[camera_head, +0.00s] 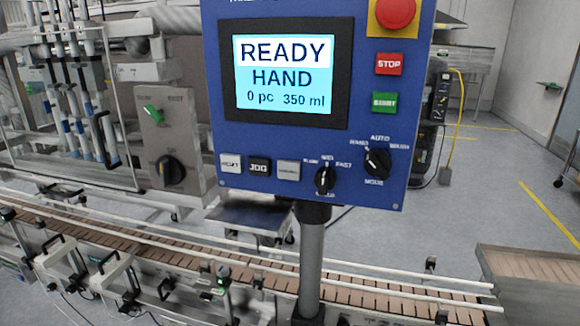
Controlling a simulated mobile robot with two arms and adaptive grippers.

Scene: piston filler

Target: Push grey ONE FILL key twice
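A blue control panel (350,150) stands upright on a grey post, facing me. Its lit screen (285,75) reads "READY", "HAND", "0 pc 350 ml". Below the screen is a row of three keys: a white key (231,163), a black "JOG" key (259,167) and a grey key (288,170). The grey key's lettering is too small to read; it is the only grey key in the row. Neither of my grippers is in view, and nothing covers the keys.
Right of the keys are two black knobs, a speed knob (325,179) and a mode knob (377,162). A red STOP key (389,64), a green key (384,102) and a red emergency button (395,12) sit above. A conveyor (350,287) runs below the panel.

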